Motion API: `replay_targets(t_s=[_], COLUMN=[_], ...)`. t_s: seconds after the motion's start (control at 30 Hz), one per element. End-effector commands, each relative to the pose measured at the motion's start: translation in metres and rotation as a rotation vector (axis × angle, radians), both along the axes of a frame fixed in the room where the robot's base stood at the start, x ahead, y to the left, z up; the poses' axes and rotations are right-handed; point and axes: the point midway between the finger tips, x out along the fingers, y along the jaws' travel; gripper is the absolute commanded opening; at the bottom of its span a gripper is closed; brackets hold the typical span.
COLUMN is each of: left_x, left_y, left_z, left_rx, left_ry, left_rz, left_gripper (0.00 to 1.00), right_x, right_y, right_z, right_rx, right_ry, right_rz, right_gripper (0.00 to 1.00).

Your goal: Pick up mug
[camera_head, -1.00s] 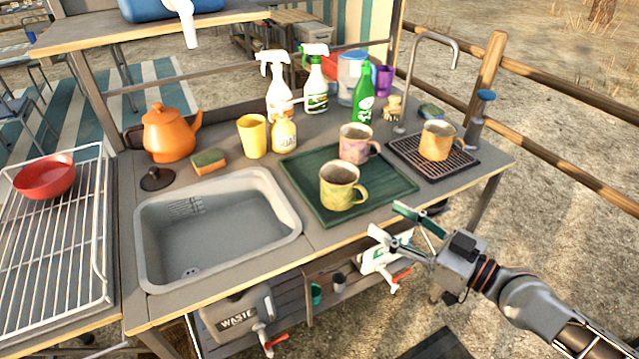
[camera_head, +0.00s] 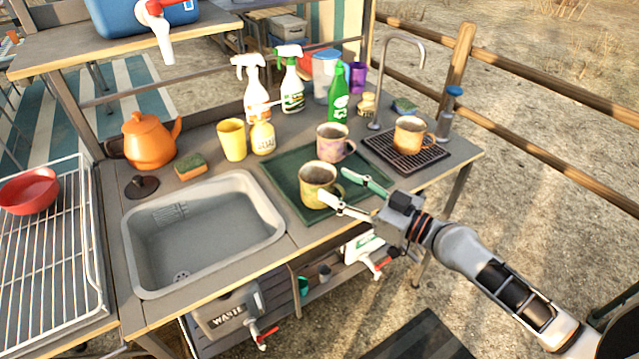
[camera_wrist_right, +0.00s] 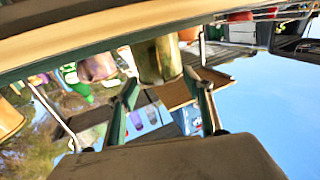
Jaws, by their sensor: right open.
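A yellow-green mug (camera_head: 314,174) stands upright near the front of a dark green tray (camera_head: 284,168). A pink-purple mug (camera_head: 332,139) stands behind it on the tray. An orange mug (camera_head: 408,137) stands on a black drip rack (camera_head: 380,145) to the right. My right gripper (camera_head: 332,184) is open, its fingertips at the front right side of the yellow-green mug. In the wrist view the yellow-green mug (camera_wrist_right: 157,58) shows beyond and between the open fingers (camera_wrist_right: 162,88). I cannot tell whether they touch it. My left gripper is not in view.
A grey sink (camera_head: 205,232) lies left of the tray. Behind stand a yellow cup (camera_head: 232,140), a soap bottle (camera_head: 263,137), spray bottles (camera_head: 291,85) and a green bottle (camera_head: 338,98). A tall faucet (camera_head: 422,62) rises behind the rack. An orange kettle (camera_head: 149,142) is at left.

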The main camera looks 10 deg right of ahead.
Motion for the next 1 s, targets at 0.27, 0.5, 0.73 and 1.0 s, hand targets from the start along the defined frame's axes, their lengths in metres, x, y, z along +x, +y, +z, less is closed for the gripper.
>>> replay_targets(t_s=[0.27, 0.5, 0.73, 1.0], left_x=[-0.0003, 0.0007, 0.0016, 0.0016], left_y=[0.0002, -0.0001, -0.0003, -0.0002], left_z=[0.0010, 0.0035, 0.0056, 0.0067], left_rx=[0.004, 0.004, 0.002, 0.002], left_ry=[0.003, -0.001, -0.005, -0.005], left_rz=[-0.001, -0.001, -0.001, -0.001], left_gripper=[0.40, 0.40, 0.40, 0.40], right_x=[0.0050, 0.0048, 0.0050, 0.0051], right_y=[0.0044, 0.0044, 0.0042, 0.0042], right_z=[-0.0017, -0.0016, -0.0010, 0.0005], right_rx=[-0.001, -0.001, 0.001, 0.000], right_ry=[0.002, 0.002, 0.001, 0.000], right_rz=[0.000, 0.000, 0.000, 0.000], right_gripper=[0.51, 0.04, 0.00, 0.00])
